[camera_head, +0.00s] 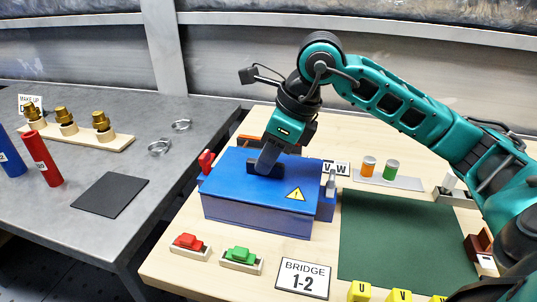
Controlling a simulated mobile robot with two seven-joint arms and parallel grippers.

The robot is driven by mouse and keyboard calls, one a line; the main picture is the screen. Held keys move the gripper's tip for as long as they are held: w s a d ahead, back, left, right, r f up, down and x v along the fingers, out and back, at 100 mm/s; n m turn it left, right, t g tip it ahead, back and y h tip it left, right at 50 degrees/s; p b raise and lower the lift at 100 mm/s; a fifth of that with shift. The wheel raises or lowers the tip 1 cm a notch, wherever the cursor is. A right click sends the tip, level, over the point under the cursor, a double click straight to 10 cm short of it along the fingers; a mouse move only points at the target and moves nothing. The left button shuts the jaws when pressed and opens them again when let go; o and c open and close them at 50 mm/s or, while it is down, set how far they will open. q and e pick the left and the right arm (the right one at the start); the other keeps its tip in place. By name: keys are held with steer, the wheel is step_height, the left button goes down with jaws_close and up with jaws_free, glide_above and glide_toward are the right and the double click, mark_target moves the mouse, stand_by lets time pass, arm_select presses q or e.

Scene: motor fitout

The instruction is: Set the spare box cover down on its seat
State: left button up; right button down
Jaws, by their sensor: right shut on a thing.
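The blue box cover (232,172) has a yellow warning triangle on top and a dark handle (279,171). It lies level over a blue box (255,219) on the wooden table. I cannot tell whether a thin gap is left between the cover and the box. My right gripper (265,164) comes down from above and is shut on the handle, hiding part of it. My left gripper is not in view.
On the wooden table (180,268), red (187,241) and green (240,254) blocks sit in front of the box, by a "BRIDGE 1-2" sign (302,278). A green mat (400,240) lies right. A grey table (100,165) with brass parts and cylinders stands left.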

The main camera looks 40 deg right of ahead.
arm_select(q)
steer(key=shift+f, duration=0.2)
arm_select(e)
steer(key=shift+f, duration=0.15)
steer(key=c, duration=1)
jaws_free()
steer(key=shift+v, duration=0.95)
arm_select(q)
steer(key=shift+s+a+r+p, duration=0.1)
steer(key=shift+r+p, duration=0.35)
steer(key=shift+p, duration=0.1)
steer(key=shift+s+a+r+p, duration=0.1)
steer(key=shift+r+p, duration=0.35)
steer(key=shift+p, duration=0.1)
arm_select(e)
steer(key=v, duration=1.1)
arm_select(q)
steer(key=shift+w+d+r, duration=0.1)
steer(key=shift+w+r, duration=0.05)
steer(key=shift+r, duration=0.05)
